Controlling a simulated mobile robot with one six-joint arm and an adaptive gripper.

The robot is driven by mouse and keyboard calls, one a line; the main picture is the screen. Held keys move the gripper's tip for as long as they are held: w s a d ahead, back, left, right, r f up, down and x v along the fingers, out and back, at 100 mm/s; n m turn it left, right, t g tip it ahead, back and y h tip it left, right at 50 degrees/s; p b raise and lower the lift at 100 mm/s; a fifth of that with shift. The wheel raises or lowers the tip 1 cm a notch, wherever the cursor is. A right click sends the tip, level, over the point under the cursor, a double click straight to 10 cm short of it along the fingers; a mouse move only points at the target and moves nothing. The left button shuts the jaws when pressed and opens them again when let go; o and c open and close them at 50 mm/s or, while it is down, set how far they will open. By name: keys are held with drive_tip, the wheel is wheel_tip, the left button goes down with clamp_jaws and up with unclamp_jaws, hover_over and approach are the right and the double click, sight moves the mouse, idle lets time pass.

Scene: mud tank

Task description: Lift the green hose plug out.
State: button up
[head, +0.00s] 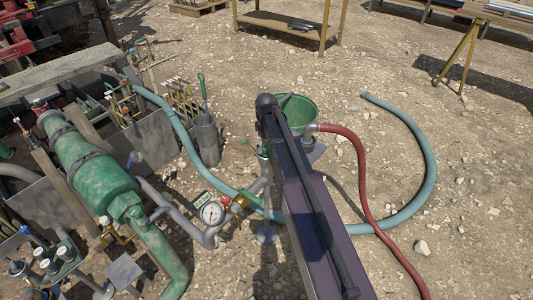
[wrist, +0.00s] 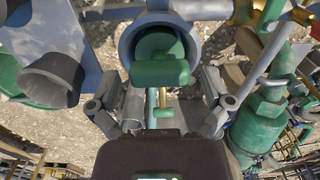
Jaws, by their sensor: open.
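The green hose plug (wrist: 160,70) shows in the wrist view, with a round body and a bar-like handle. It sits inside the mouth of a blue-grey round socket (wrist: 128,40). My gripper (wrist: 164,98) is open, with one finger on each side, below the plug's handle in the picture. I see no finger touching the plug, and nothing is held. A brass rod (wrist: 162,98) shows between the fingers. In the head view my arm covers the work spot, so the gripper and plug cannot be made out there.
A pressure gauge (head: 211,213) and pipework stand left of my arm. A green bucket (head: 302,105) and red hose (head: 365,190) lie beyond and right. A dark cone-shaped fitting (wrist: 52,78) and green valve body (wrist: 258,125) flank the gripper.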

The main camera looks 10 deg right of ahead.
sight(267, 145)
drive_tip(key=c, duration=1)
drive_tip(key=shift+r, duration=0.1)
drive_tip(key=shift+c, duration=0.2)
wheel_tip(267, 145, up, 10)
drive_tip(key=p, duration=1)
